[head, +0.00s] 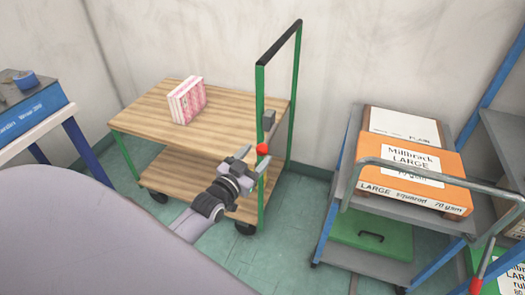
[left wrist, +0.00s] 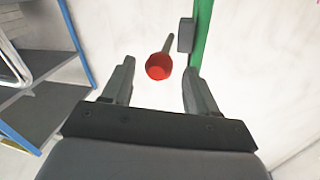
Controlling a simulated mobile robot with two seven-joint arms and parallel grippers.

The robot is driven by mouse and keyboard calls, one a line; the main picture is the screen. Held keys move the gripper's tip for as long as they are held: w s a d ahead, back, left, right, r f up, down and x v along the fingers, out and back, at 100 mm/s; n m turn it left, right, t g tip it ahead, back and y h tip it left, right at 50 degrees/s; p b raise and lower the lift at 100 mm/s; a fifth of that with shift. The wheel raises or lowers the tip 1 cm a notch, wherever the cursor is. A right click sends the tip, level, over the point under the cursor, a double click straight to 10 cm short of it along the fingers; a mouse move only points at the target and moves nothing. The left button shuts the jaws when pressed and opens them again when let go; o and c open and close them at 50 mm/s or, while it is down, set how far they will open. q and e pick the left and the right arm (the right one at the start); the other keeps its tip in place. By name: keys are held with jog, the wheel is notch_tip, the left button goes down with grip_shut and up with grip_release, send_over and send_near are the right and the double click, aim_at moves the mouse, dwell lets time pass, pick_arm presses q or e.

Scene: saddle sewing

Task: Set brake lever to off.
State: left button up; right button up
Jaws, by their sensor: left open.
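The brake lever is a short grey rod with a red knob (head: 262,149), mounted at a grey block (head: 268,120) on the green post of the wooden cart's handle frame. In the left wrist view the red knob (left wrist: 158,67) lies ahead, in line with the gap between the fingers, with the rod and grey block (left wrist: 186,35) behind it. My left gripper (head: 256,160) is open, with its fingertips close to the knob. I cannot tell whether they touch it. My right gripper is not in view.
The wooden two-shelf cart (head: 150,118) carries a pink-and-white pack (head: 187,100). On the right, a grey-and-blue cart (head: 345,190) holds an orange paper box (head: 412,170) and has a curved grey handle (head: 440,170). A blue-legged table (head: 30,131) stands at left. A wall is behind.

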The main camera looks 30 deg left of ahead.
aim_at(259, 153)
pick_arm(q)
jog(key=shift+w, duration=1.8)
grip_shut()
